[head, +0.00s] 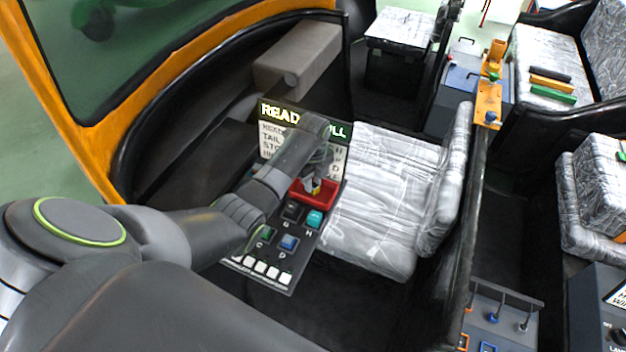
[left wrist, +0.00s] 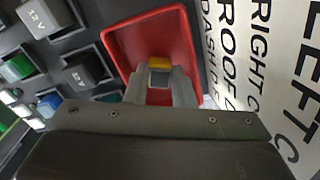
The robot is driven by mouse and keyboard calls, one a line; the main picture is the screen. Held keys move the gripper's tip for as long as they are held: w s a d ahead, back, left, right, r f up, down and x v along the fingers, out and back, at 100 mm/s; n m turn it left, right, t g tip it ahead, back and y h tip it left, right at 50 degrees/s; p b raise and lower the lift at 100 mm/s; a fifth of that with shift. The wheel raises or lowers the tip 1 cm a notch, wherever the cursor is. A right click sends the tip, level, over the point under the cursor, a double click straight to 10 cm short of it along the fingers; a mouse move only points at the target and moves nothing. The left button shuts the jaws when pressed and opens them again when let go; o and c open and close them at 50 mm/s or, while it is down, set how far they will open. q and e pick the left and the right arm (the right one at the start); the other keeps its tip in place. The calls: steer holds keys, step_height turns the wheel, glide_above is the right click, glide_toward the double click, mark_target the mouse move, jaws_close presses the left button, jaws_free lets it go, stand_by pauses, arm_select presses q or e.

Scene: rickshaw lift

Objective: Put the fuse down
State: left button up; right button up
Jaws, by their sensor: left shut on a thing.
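My left gripper (head: 314,187) is shut on a fuse with a yellow top (left wrist: 160,64). In the left wrist view the fuse sits between the two grey fingertips (left wrist: 160,88), and its lower part is partly hidden by them. The gripper and fuse are over the red tray (head: 328,203), within its outline; the tray's red wall also shows in the left wrist view (left wrist: 122,45). I cannot tell whether the fuse touches the tray floor. My right gripper is in neither view.
The dark fuse panel (head: 268,252) holds several coloured blocks, among them a teal one (head: 315,218) and a blue one (head: 289,243). A lettered label board (left wrist: 255,70) stands beside the tray. A plastic-wrapped seat (head: 375,210) is close on the right.

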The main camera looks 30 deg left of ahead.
arm_select(q)
steer(key=shift+f, duration=0.2)
steer(key=o, duration=0.9)
steer(key=shift+o, duration=0.2)
steer(key=shift+r, duration=0.4)
step_height(320, 180, up, 11)
steer(key=b, duration=0.1)
steer(key=shift+r, duration=0.2)
